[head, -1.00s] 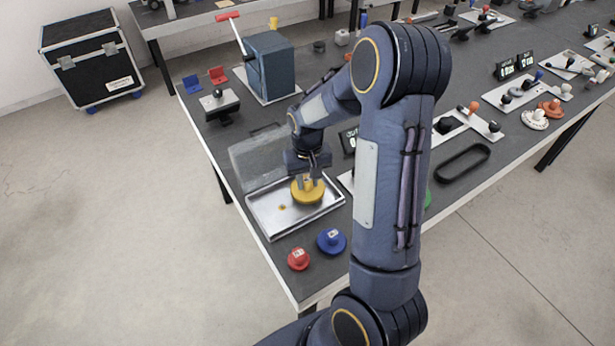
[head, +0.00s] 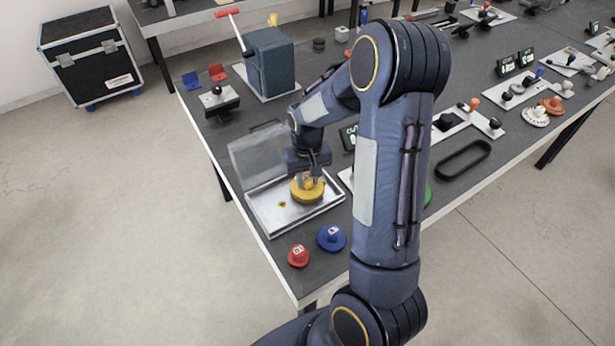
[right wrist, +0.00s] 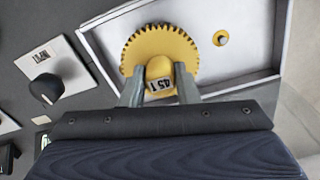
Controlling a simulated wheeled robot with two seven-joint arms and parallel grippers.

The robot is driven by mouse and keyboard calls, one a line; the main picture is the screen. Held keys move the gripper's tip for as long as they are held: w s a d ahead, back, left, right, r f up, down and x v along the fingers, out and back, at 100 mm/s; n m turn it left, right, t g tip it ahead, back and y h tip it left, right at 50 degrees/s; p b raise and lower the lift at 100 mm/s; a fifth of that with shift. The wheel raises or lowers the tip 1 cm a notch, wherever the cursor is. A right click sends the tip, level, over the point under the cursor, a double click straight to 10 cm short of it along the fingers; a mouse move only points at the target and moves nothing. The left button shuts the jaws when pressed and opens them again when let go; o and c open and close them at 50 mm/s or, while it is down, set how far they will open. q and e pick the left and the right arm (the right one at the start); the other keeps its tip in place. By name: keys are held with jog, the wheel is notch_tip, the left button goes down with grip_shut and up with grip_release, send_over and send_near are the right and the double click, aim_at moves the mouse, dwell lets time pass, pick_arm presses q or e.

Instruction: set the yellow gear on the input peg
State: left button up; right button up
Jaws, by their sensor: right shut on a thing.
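The yellow gear (head: 308,191) is at the right part of a shallow metal tray (head: 262,222). I cannot tell whether the gear touches the tray floor. My left gripper is out of view.
A clear raised lid (head: 257,150) stands behind the tray. A white plate with a black knob (right wrist: 45,88) is beside it.

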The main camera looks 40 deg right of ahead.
aim_at(307, 179)
jog(key=shift+f+b, duration=0.5)
jog(key=shift+f, duration=0.1)
dwell(0.4)
jog(key=o, duration=0.8)
notch_tip(307, 179, up, 11)
jog(key=p, duration=0.8)
jog(key=shift+p, duration=0.3)
jog(key=s+a+r+n+t+y, duration=0.1)
jog(key=s+a+r+t, duration=0.1)
jog(key=s+a+r, duration=0.2)
jog(key=s+a+r+t+y, duration=0.1)
jog(key=s+a+r, duration=0.4)
jog(key=s, duration=0.3)
jog(key=s+a+r+n+t+y, duration=0.1)
jog(key=s+a+r+t, duration=0.1)
jog(key=s+a+r, duration=0.3)
jog(key=shift+s+a+n+t+y, duration=0.3)
jog(key=shift+s+a+y, duration=0.15)
jog(key=shift+s, duration=0.35)
